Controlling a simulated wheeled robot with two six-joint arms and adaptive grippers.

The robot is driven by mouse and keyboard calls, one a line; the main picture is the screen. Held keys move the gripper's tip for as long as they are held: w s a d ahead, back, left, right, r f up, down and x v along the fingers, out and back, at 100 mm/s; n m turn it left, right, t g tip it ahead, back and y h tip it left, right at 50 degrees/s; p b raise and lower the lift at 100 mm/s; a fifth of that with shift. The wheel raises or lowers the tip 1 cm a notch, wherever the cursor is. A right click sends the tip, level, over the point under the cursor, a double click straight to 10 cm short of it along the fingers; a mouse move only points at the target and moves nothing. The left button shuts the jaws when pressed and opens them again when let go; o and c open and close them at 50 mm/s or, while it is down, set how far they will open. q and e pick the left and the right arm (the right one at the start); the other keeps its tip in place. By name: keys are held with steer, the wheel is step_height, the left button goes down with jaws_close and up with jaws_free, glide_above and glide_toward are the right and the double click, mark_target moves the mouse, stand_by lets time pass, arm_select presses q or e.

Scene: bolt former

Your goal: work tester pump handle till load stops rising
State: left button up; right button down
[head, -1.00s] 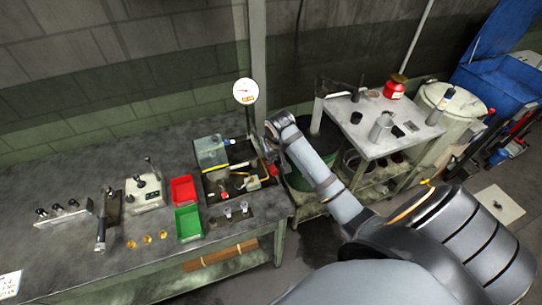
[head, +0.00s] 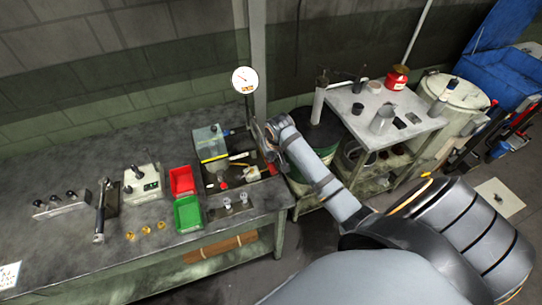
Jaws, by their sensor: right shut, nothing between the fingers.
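The tester sits in a dark tray (head: 206,190) at the bench's right end, with a grey-green block (head: 210,142), a yellow-edged bar and small red and white parts. Its round white gauge (head: 245,79) stands above on a thin post; its needle shows, but the reading is too small to make out. A dark bar with a blue part (head: 227,132) lies behind the block; I cannot tell whether it is the pump handle. My right gripper (head: 264,146) is shut and empty at the tray's right side, its fingers partly hidden against dark parts. My left gripper is out of view.
Red (head: 182,181) and green (head: 188,213) bins stand left of the tester. Farther left are brass pieces, a control box (head: 143,184) and a dark-handled tool (head: 100,212).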

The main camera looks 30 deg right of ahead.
step_height(320, 180, up, 6)
steer(key=p, duration=0.7)
steer(key=shift+w, duration=0.1)
steer(key=shift+r, duration=2.4)
step_height(320, 180, up, 7)
step_height(320, 180, down, 7)
